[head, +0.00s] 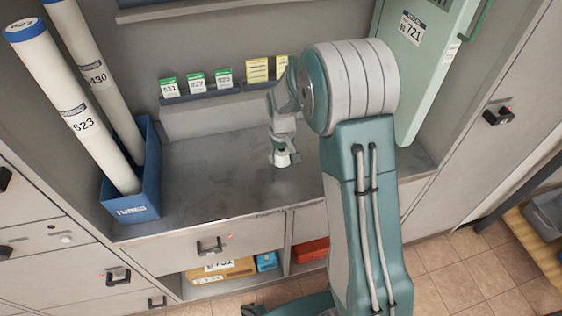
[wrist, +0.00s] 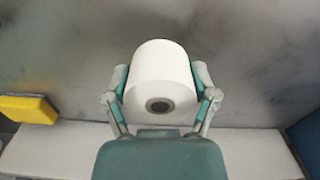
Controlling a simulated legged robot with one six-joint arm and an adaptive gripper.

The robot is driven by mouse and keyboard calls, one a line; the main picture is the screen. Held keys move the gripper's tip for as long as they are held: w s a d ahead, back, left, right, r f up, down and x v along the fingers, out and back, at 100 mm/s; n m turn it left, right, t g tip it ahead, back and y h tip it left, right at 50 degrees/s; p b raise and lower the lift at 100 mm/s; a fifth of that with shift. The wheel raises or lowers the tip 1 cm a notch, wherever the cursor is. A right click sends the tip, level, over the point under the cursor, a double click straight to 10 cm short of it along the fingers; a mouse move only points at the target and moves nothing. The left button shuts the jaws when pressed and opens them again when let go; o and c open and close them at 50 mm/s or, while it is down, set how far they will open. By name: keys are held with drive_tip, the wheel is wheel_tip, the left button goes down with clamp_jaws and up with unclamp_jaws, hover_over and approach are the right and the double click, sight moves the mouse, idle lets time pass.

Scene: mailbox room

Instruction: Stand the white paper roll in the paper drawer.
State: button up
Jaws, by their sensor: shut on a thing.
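The white paper roll (wrist: 160,65) is between the two fingers of my gripper (wrist: 160,85) in the wrist view, with its dark core hole facing the camera. In the head view my gripper (head: 285,150) points down over the grey counter, and the roll (head: 281,159) shows small at its tip. I cannot tell whether the roll touches the counter. A drawer (head: 170,252) with a dark handle sits shut under the counter front. No label shows which drawer is the paper drawer, and no open drawer is in view.
A blue bin (head: 132,208) with tall labelled tubes (head: 72,112) stands on the counter's left. Green and yellow cards (head: 197,82) line a back ledge. A green door (head: 425,60) hangs open at right. The counter's middle (head: 215,180) is clear. An open shelf below holds boxes (head: 222,270).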

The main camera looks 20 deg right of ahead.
sight(281, 162)
drive_tip(key=shift+w+f, duration=0.45)
wheel_tip(281, 162, down, 3)
drive_tip(key=shift+w+f, duration=0.1)
drive_tip(key=shift+f, duration=0.05)
drive_tip(key=o, duration=1)
drive_tip(key=shift+o, duration=0.2)
